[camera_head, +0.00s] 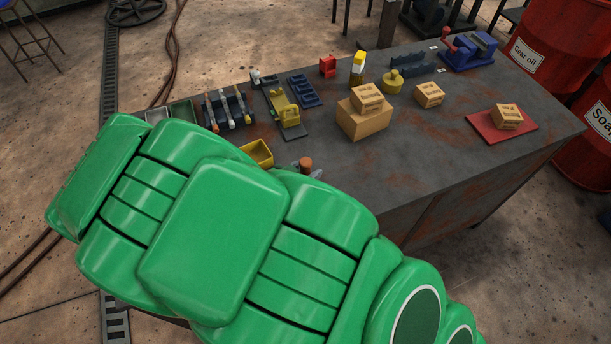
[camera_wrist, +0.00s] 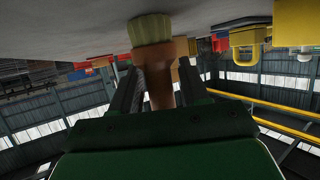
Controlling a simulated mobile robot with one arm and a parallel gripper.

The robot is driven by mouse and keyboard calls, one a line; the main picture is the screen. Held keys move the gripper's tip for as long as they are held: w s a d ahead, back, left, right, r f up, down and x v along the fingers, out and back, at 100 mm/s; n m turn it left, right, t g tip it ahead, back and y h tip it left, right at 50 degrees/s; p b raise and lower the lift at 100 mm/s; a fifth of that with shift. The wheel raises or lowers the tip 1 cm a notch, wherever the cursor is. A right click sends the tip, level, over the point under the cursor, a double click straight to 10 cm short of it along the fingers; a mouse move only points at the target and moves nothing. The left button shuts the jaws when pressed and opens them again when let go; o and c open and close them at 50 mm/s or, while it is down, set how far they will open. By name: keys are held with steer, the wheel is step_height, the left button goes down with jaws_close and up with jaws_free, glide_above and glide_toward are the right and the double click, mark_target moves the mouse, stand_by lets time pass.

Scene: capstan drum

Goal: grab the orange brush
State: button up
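The orange brush (camera_wrist: 160,92) is in the wrist view, with an orange-brown handle and pale yellow-green bristles (camera_wrist: 151,28) pointing away from my palm. Its handle lies between the two dark fingers of my gripper (camera_wrist: 160,75). The fingers are very close to its sides; I cannot tell whether both press on it. The bristles are close to the grey table surface; contact is unclear. In the head view a small orange-brown part of the brush (camera_head: 305,162) shows past my green arm, which hides the rest and most of the gripper.
The grey table (camera_head: 440,165) holds a yellow bin (camera_head: 257,153), a yellow-green tool (camera_head: 284,108), stacked boxes (camera_head: 363,118), a red mat (camera_head: 482,126) with a box, and a blue vise (camera_head: 468,50). Red barrels (camera_head: 555,35) stand at the right. The table's front right is clear.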

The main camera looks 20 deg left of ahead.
jaws_close()
steer(key=shift+r, duration=5)
